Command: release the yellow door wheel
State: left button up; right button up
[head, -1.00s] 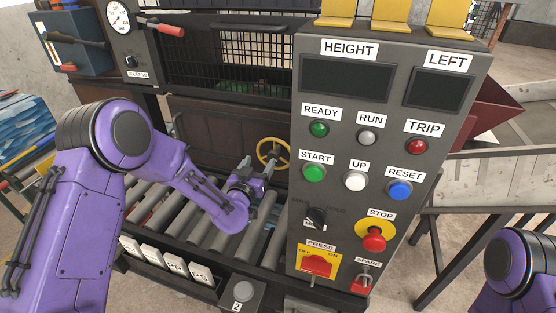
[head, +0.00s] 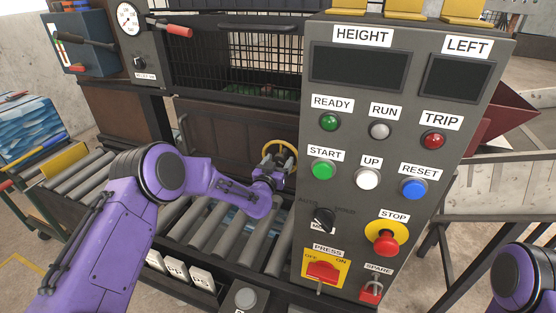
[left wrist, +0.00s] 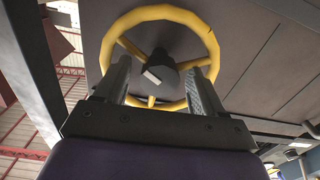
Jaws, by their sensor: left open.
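The yellow door wheel (head: 280,153) is on the dark door panel (head: 230,138), behind the roller bed and left of the control cabinet. In the left wrist view the wheel (left wrist: 213,52) fills the upper middle, with a dark hub and spokes. My left gripper (head: 274,166) is at the wheel, covering its lower part in the head view. In the left wrist view its two fingers (left wrist: 160,78) stand apart, one on each side below the hub, overlapping the lower rim. I cannot tell whether either finger touches the wheel. My right gripper is not in view.
The grey control cabinet (head: 468,120) with buttons and lamps stands close to the right of my left gripper. A roller conveyor (head: 205,225) runs below my left forearm. A mesh guard (head: 225,65) is above the door. Blue stacked material (head: 28,125) lies far left.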

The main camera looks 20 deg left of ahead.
pick_arm(q)
jog(key=shift+w, duration=0.25)
